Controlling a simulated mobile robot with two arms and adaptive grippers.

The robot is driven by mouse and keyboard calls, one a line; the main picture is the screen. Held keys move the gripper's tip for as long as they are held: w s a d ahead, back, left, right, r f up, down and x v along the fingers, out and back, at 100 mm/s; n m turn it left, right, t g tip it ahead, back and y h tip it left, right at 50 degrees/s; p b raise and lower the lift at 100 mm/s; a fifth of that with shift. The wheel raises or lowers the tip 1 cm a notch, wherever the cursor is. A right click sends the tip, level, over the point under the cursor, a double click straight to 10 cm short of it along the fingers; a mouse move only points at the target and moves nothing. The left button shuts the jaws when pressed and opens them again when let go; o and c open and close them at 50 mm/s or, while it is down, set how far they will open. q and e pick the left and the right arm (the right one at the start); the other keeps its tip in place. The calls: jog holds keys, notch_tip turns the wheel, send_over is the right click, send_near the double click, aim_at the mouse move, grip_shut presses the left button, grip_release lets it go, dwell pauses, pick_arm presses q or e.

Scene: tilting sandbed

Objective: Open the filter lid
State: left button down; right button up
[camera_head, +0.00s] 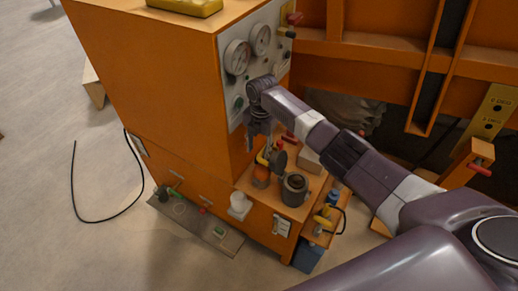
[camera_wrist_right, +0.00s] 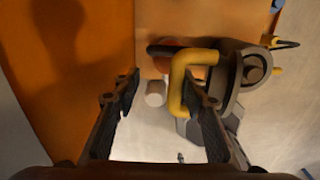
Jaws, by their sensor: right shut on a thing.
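The filter lid is a dark round disc (camera_head: 279,160) that appears tilted on edge behind a dark pot (camera_head: 295,189), whose round mouth shows. A bent yellow handle (camera_head: 263,158) sits at the lid's left side. In the right wrist view the yellow handle (camera_wrist_right: 178,85) reaches from the grey round part (camera_wrist_right: 236,85) in between my finger pads. My right gripper (camera_head: 258,146) points down at the handle and is shut on it; in the wrist view (camera_wrist_right: 163,92) the right finger is close against it. My left gripper is out of view.
An orange cabinet (camera_head: 150,75) with a gauge panel (camera_head: 240,88) rises close on the left. A black hose (camera_head: 75,185) lies on the floor at left.

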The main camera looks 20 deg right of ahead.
jog(key=shift+w+a+r, duration=0.3)
jog(key=shift+a+r, duration=0.05)
notch_tip(320, 180, up, 11)
jog(key=s+d, duration=0.1)
jog(key=shift+r, duration=0.15)
dwell(0.3)
